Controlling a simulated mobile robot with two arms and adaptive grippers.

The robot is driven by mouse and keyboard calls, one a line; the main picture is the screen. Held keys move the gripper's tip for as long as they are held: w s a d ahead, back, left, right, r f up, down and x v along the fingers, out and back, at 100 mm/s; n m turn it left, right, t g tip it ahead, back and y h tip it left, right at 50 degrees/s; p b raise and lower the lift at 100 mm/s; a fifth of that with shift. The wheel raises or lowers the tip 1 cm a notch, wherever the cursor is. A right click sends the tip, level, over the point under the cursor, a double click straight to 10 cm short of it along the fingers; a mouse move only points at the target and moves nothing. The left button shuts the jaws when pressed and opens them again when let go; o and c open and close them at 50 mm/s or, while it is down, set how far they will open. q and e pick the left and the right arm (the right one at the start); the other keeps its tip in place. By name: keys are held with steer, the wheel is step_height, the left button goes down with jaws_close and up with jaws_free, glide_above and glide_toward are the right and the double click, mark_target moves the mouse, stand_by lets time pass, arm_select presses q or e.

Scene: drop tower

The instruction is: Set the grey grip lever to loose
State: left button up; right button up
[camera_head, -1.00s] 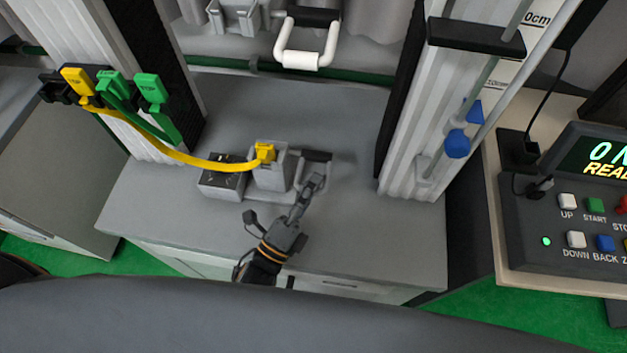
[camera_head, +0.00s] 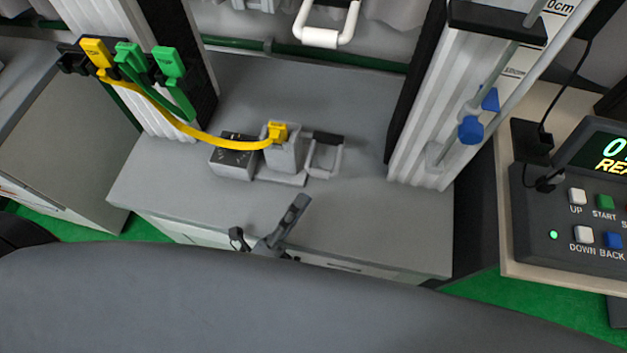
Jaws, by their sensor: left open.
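The grip lever (camera_head: 325,156) is a small grey U-shaped handle with a black bar across its far end. It sits on the right side of a grey block (camera_head: 284,158) on the grey cabinet top. A yellow plug (camera_head: 277,132) with a yellow strap is in the top of the block. The lever appears low beside the block; its exact setting is hard to read. My left gripper (camera_head: 269,222) is open and empty over the cabinet's front edge, apart from the lever. My right gripper is not in view.
A dark labelled box (camera_head: 233,157) adjoins the block on the left. Green plugs (camera_head: 168,62) hang on a rack at the upper left. A white-barred handle (camera_head: 322,38) hangs at the back. A control panel (camera_head: 575,230) stands at right. The cabinet top (camera_head: 390,225) right of the lever is clear.

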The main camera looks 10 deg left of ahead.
arm_select(q)
steer(key=shift+v, duration=1.9)
